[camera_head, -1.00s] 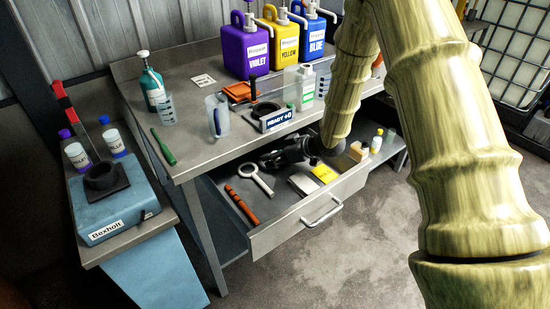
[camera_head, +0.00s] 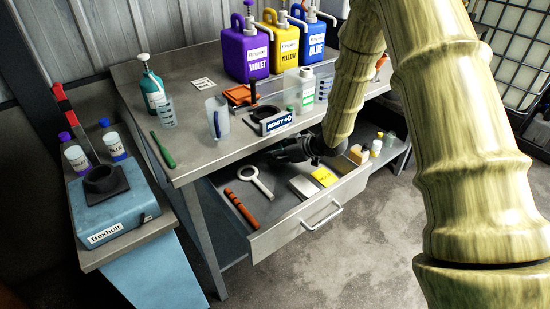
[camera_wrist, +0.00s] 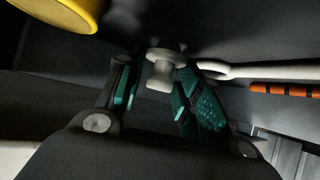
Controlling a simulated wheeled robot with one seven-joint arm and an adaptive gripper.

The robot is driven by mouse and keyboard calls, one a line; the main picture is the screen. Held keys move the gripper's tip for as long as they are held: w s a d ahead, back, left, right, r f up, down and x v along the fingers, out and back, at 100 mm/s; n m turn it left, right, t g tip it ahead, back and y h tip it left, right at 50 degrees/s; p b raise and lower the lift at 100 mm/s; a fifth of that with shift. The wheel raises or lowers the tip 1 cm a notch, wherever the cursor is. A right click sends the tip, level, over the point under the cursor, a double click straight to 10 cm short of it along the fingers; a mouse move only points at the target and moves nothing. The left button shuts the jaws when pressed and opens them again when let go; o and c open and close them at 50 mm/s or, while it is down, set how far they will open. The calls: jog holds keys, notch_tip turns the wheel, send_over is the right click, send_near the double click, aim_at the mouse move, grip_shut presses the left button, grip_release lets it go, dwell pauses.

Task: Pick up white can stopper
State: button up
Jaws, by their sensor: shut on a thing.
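My gripper (camera_head: 282,152) is at the back of the open drawer (camera_head: 290,238), just under the front edge of the bench top. In the wrist view my gripper (camera_wrist: 157,90) has its teal-padded fingers on both sides of a small white stopper (camera_wrist: 160,72), shut on it. The stopper has a wide round flange and a narrower stem. My gripper hides the stopper in the head view.
The bench (camera_head: 195,160) above carries a ready sign (camera_head: 275,122) and coloured canisters (camera_head: 249,55).

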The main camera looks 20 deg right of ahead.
jog(key=s+d, duration=0.5)
jog(key=shift+s+d+f+b, duration=0.1)
jog(key=shift+s+f+b, duration=0.05)
jog(key=shift+s+b, duration=0.15)
notch_tip(320, 180, up, 14)
jog(key=shift+p, duration=0.4)
jog(key=shift+f, duration=0.1)
